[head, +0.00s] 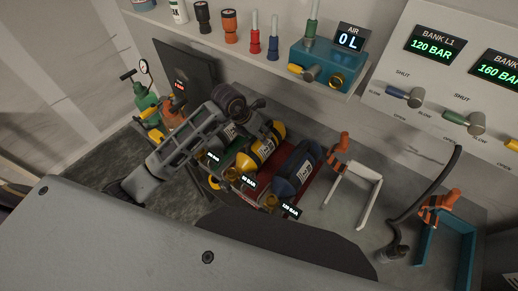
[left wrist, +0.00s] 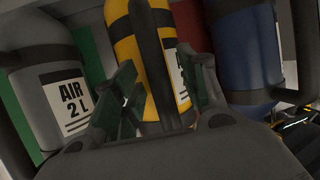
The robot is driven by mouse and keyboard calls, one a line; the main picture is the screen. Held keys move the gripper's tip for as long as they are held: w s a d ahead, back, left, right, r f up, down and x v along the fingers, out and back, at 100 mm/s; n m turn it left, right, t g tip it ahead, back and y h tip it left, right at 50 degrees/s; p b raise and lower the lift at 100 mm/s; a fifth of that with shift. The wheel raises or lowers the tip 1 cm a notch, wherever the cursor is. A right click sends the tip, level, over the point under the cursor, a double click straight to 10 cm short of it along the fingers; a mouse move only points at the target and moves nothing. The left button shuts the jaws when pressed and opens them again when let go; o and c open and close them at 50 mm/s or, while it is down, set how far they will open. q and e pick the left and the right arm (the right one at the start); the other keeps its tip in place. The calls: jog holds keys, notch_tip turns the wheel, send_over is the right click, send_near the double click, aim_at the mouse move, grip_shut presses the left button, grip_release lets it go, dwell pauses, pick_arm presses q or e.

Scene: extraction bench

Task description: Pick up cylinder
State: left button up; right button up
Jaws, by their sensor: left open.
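Three cylinders lie side by side in a rack on the bench. The yellow cylinder (head: 262,149) is in the middle, and it fills the centre of the left wrist view (left wrist: 133,40). A grey cylinder labelled AIR 2 L (left wrist: 50,90) is on its left and a blue cylinder (head: 303,166) on its right. My left gripper (head: 266,128) is over the yellow cylinder. In the left wrist view its open fingers (left wrist: 157,62) stand one on each side of the yellow cylinder; I cannot tell whether they touch it. My right gripper is not in view.
A white stand (head: 362,190) and a teal frame (head: 440,250), with orange-and-black clamps, stand right of the rack. A dark hose (head: 432,190) lies between them. A shelf with a teal air block (head: 325,68) is behind. A valve panel (head: 440,75) is at right.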

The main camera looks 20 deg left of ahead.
pick_arm(q)
grip_shut()
dwell(0.3)
jog(key=shift+w+r, duration=0.15)
jog(key=shift+r, duration=0.05)
